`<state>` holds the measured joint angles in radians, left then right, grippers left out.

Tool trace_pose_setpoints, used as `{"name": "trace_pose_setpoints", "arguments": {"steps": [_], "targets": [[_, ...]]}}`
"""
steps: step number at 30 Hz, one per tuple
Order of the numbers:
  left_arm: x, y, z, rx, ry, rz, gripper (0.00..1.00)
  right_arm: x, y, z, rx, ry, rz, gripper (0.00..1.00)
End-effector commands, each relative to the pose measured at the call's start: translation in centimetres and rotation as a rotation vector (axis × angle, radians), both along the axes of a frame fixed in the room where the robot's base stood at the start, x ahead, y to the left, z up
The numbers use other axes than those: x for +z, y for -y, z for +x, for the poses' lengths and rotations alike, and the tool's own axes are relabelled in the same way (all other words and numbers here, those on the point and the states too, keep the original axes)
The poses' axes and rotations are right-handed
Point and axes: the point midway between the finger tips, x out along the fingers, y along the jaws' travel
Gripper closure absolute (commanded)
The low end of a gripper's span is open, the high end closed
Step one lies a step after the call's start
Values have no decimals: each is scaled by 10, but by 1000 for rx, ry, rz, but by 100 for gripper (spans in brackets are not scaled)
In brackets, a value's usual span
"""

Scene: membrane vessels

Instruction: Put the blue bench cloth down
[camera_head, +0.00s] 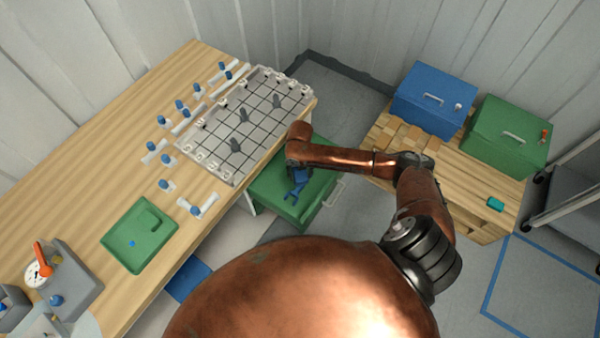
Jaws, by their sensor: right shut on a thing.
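My right gripper (296,183) hangs at the end of my copper right arm, just off the right edge of the wooden table (85,160). It is shut on a small piece of blue material, seemingly the blue bench cloth (300,175). The cloth shows only as a small blue patch, mostly hidden by the gripper and wrist. Both are over a green box (315,200) with a pale handle, beside the table. I cannot tell whether the cloth touches the box. My left gripper is not in view.
A clear grid plate (215,130) with grey pegs lies at the table's edge, with several blue-capped fittings beside it. Blue (432,98) and green (508,135) lidded boxes stand on a wooden bench at right.

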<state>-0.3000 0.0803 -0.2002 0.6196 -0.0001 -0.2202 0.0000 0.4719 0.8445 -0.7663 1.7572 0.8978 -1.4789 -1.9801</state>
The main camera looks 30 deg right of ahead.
Motion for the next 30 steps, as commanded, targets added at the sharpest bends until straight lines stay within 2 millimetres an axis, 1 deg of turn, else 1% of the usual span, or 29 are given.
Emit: {"name": "trace_pose_setpoints", "arguments": {"steps": [4, 5, 12, 20, 23, 26, 30], "targets": [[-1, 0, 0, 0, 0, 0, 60, -5, 0, 0, 1, 0, 1, 84], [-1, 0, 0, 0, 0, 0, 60, -5, 0, 0, 1, 0, 1, 57], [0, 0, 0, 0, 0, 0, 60, -4, 0, 0, 0, 0, 1, 40], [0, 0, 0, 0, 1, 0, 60, -4, 0, 0, 0, 0, 1, 40], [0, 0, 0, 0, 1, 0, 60, 0, 0, 0, 0, 1, 1, 40], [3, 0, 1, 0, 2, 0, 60, 13, 0, 1, 0, 3, 0, 40], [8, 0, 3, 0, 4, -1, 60, 43, 1, 2, 2, 5, -1, 40]]}}
